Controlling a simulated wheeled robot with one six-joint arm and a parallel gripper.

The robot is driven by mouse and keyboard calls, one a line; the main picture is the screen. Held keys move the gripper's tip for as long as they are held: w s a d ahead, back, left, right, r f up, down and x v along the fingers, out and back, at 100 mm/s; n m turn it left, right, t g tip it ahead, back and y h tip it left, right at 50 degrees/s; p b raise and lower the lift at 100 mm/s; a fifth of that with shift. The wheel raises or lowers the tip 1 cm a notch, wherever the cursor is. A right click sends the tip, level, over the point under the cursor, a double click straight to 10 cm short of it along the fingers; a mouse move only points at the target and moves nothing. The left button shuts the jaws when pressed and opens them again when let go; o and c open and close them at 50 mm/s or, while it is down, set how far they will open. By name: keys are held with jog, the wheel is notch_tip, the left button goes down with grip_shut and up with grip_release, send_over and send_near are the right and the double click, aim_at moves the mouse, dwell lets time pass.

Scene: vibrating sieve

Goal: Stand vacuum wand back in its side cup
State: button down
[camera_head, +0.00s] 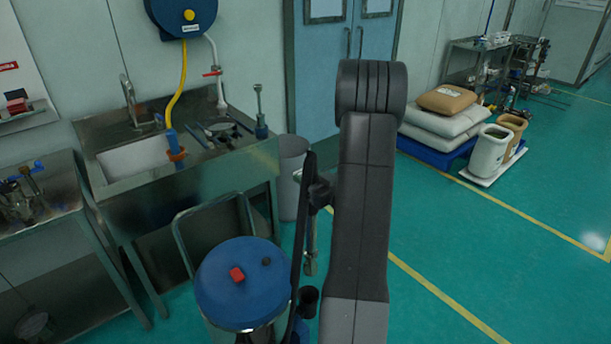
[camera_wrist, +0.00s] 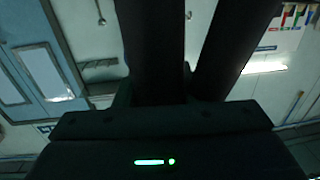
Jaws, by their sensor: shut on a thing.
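The vacuum (camera_head: 240,285) has a blue lid with a red switch and stands low in the head view. Its side cup (camera_head: 308,299), small and black, is at its right side. My gripper (camera_head: 320,194) is shut on the wand (camera_head: 311,240), whose thin metal part hangs roughly upright below it. The wand's lower end appears just above the cup, with a small gap in the picture; the depth between them is unclear. A long black hose-like strip runs down beside it. In the wrist view two dark bars rise from my gripper; which is the wand is unclear.
A metal sink bench (camera_head: 210,180) stands behind the vacuum, with a grey bin (camera_head: 291,165) beside it. The vacuum's metal handle frame (camera_head: 182,240) rises at its back left. Sacks on a blue pallet (camera_head: 440,152) are at the right.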

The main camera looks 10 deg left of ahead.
aim_at(306, 207)
jog(key=shift+s+a+r+n+g+y, duration=0.25)
jog(key=shift+r+n+g+y, duration=0.05)
jog(key=shift+r+g, duration=0.1)
jog(key=shift+f+b, duration=2.3)
jog(key=shift+f, duration=3.15)
jog(key=shift+b, duration=0.4)
jog(key=shift+f+b, duration=0.2)
jog(key=shift+b, duration=0.5)
jog(key=shift+f, duration=0.15)
jog(key=shift+f+b, duration=1.15)
jog(key=shift+b, duration=0.2)
